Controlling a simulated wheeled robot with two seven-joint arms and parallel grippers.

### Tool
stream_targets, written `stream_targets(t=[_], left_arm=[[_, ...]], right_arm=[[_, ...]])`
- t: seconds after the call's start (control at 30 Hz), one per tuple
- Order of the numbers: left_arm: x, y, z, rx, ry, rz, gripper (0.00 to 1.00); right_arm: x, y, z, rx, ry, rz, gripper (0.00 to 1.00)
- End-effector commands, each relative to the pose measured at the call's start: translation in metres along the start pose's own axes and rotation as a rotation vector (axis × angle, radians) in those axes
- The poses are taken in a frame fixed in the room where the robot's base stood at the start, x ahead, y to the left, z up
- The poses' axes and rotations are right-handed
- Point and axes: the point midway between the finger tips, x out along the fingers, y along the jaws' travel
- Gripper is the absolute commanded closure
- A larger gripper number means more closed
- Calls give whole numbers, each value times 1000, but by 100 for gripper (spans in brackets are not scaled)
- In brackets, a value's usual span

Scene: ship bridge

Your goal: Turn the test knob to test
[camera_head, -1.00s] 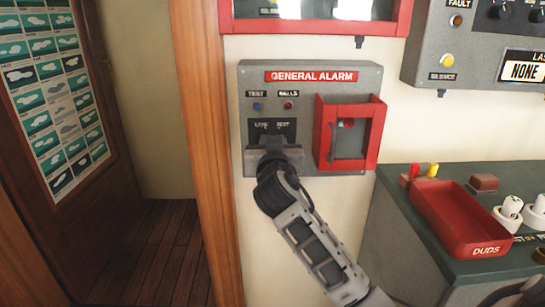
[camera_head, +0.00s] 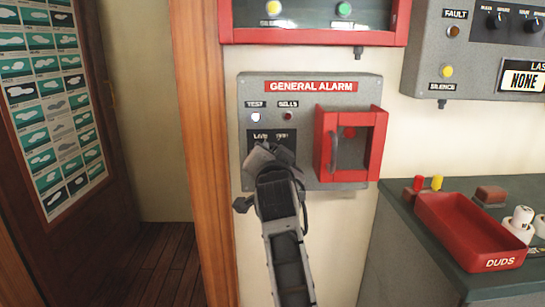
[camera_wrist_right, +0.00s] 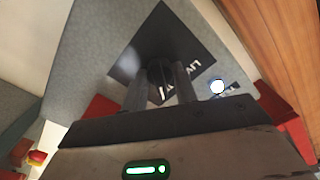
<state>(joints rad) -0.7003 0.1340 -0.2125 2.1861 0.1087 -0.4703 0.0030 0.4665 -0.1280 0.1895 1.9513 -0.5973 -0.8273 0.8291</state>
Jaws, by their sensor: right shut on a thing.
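The grey general alarm panel (camera_head: 250,95) is on the wall in the head view. Its black knob plate (camera_head: 262,136) carries LIVE and TEST labels, partly covered by my gripper. The dark test knob (camera_wrist_right: 158,73) shows in the right wrist view between the two fingers. My right gripper (camera_wrist_right: 161,88) is shut on it, and its body (camera_head: 265,160) hides the knob in the head view. The TEST lamp (camera_head: 256,117) glows whitish, and its glow also shows in the right wrist view (camera_wrist_right: 217,86). The BELLS lamp (camera_head: 289,116) is dark. My left gripper is not in view.
A red-framed guard (camera_head: 377,150) with a handle sits right of the knob plate. Below right, a console holds a red DUDS tray (camera_head: 470,254) and red and yellow pegs. A wooden door post (camera_head: 203,150) stands close at left.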

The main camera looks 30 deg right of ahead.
Motion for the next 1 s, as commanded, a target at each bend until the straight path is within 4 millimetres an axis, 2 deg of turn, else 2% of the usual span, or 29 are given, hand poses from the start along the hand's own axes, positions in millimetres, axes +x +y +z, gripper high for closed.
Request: stream_targets(t=[0.43, 0.47, 0.53, 0.83, 1.0], left_arm=[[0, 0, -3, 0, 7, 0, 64], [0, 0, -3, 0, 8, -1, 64], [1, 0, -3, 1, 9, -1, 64], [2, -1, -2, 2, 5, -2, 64], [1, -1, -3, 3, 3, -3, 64]], right_arm=[[0, 1, 0, 12, -2, 2, 94], [0, 1, 0, 12, -2, 2, 69], [0, 1, 0, 12, -2, 2, 50], [0, -1, -1, 11, 0, 0, 50], [0, -11, -15, 14, 2, -1, 50]])
